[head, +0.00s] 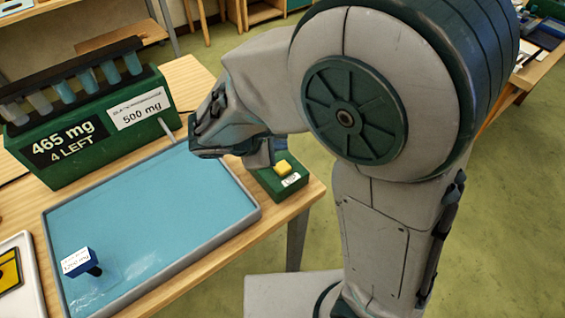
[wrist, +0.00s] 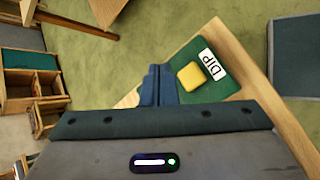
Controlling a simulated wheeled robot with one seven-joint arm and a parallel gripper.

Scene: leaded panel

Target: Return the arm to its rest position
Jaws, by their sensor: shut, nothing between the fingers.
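My gripper (wrist: 159,70) is shut and empty; its two dark blue fingers touch in the wrist view. The fingertips are hard to make out there.
The blue tray (head: 150,215) holds a small blue block (head: 78,262) with a label. A green rack (head: 95,135) of tubes reads "465 mg, 4 LEFT". A green box (head: 272,186) with a yellow button (head: 283,168) sits at the table's right edge; the wrist view shows "DIP" on it.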

